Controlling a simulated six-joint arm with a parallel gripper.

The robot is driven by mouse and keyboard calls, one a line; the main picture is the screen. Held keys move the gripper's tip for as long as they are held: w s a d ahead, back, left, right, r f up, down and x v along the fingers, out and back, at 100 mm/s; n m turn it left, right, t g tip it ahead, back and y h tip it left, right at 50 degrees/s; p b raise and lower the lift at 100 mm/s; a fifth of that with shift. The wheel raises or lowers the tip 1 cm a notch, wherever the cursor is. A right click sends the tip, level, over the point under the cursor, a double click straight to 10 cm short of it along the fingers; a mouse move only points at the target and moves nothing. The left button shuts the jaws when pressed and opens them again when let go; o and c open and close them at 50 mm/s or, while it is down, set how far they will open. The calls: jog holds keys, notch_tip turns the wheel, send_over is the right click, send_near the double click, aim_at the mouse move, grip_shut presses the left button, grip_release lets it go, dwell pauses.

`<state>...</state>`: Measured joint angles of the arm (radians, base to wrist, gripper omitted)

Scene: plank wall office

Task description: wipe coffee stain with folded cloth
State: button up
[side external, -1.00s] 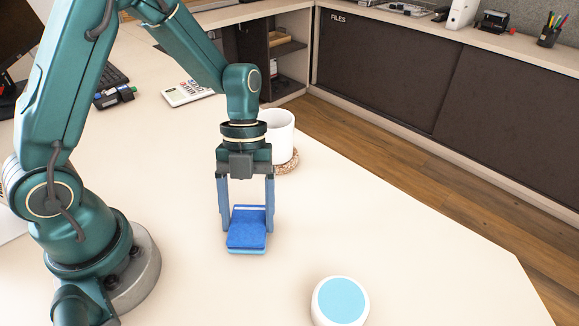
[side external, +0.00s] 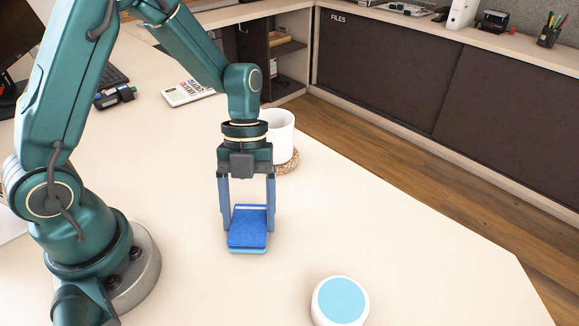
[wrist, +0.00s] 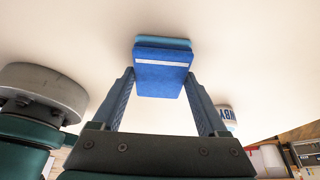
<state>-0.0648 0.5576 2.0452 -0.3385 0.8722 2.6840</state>
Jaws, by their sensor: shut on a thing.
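The folded cloth (side external: 248,228) is dark blue on top with a lighter blue layer below. It lies between the fingers of my gripper (side external: 248,218) at the table surface. In the wrist view the cloth (wrist: 162,73) shows a pale stripe, and the two fingers of my gripper (wrist: 160,85) reach its sides. My gripper is shut on the cloth. I see no coffee stain on the visible table; any stain under the cloth or my arm is hidden.
A white mug (side external: 280,134) stands on a woven coaster (side external: 287,167) behind my gripper. A round white device with a light blue top (side external: 341,299) sits at the front. A calculator (side external: 187,92) lies farther back. The table (side external: 400,240) to the right is clear.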

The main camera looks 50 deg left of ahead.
jog(key=shift+s, duration=3.1)
notch_tip(320, 180, up, 2)
jog(key=shift+w+r, duration=0.15)
jog(key=shift+r, duration=0.05)
notch_tip(320, 180, up, 6)
jog(key=shift+f, duration=0.15)
